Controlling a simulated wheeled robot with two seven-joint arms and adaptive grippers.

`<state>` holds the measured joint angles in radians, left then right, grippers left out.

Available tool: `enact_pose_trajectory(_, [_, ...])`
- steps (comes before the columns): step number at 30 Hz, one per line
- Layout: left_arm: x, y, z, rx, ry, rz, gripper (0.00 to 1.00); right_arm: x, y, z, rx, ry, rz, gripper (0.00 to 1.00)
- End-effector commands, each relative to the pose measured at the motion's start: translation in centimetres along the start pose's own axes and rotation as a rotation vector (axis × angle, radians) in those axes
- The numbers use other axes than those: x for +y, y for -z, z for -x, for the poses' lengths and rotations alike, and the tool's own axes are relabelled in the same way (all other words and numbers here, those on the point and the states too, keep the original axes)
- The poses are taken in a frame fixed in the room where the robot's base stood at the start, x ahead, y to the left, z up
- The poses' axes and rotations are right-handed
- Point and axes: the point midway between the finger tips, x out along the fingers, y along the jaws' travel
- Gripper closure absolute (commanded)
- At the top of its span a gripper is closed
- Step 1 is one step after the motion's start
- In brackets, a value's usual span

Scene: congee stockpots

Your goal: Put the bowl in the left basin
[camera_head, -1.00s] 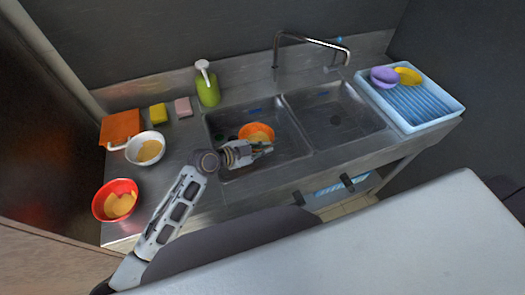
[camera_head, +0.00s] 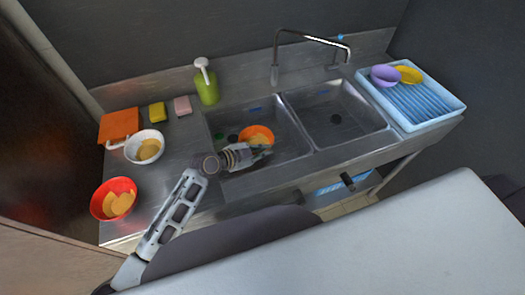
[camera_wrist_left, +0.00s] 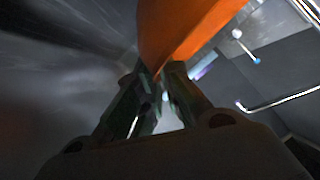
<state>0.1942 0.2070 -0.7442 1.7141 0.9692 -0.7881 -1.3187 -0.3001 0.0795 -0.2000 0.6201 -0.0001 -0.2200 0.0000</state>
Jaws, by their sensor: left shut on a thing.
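An orange bowl (camera_head: 256,133) with pale yellow contents is at the left basin (camera_head: 292,138), within its outline in the head view. My left gripper (camera_head: 258,151) reaches over the basin's front edge and is shut on the near rim of the bowl. In the left wrist view the orange bowl wall (camera_wrist_left: 178,30) rises from between the fingertips of the left gripper (camera_wrist_left: 160,80). Whether the bowl touches the basin floor cannot be told. The right gripper is not in view.
A red bowl (camera_head: 102,203) and a white bowl (camera_head: 132,156) stand on the left counter. A green soap bottle (camera_head: 208,90) stands behind the left basin. The faucet (camera_head: 305,38) arches over the back. The right basin (camera_head: 340,125) looks empty. A blue-white rack (camera_head: 425,105) holds dishes.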

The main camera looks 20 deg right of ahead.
Motion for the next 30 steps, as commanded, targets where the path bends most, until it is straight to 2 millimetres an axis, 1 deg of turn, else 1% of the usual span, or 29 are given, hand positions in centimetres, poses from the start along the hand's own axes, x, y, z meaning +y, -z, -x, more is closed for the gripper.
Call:
enact_pose_trajectory(9, [0.23, -0.42, -0.22, 0.000, 0.001, 0.000, 1.00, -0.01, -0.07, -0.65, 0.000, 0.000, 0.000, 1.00])
enact_pose_trajectory(13, [0.22, -0.39, -0.21, 0.000, 0.001, 0.000, 1.00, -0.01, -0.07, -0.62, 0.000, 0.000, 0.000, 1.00])
enact_pose_trajectory(14, [0.23, -0.40, -0.21, 0.000, 0.000, 0.000, 0.90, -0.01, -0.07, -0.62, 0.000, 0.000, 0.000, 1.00])
enact_pose_trajectory(18, [0.23, -0.38, -0.21, 0.000, 0.000, 0.000, 0.72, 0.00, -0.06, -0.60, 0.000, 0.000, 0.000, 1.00])
enact_pose_trajectory(19, [0.23, -0.38, -0.21, 0.000, 0.000, 0.000, 0.71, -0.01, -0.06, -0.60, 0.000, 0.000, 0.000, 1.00])
enact_pose_trajectory(30, [0.21, -0.35, -0.19, 0.000, 0.000, 0.000, 0.71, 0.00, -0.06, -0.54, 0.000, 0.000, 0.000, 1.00])
